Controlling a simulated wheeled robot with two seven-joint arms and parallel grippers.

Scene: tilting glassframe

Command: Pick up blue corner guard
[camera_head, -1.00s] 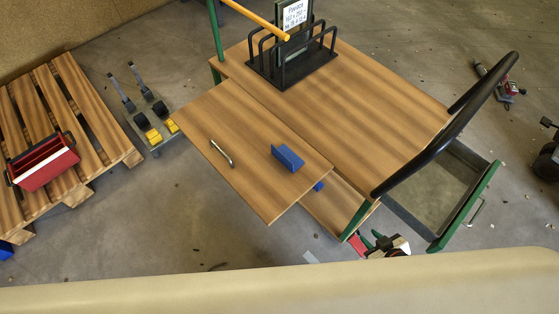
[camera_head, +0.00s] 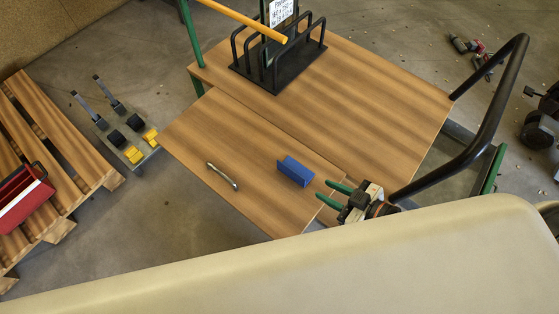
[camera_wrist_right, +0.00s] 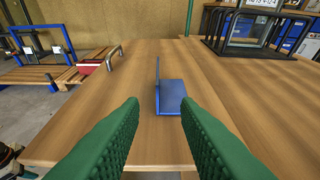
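The blue corner guard (camera_head: 295,171) lies on the wooden table leaf (camera_head: 215,140), near its right edge. In the right wrist view the guard (camera_wrist_right: 171,97) is an L shape with one upright face and one flat face. My right gripper (camera_head: 327,193) has green fingers and is just right of the guard in the head view. Its fingers (camera_wrist_right: 160,118) are apart, with nothing between them, and the guard is ahead of the gap. My left gripper is not in view.
A metal handle (camera_head: 222,176) lies left of the guard. A black rack (camera_head: 278,62) stands on the larger tabletop (camera_head: 385,85). A curved black rail (camera_head: 490,110) rises at the right. The leaf's left part is clear.

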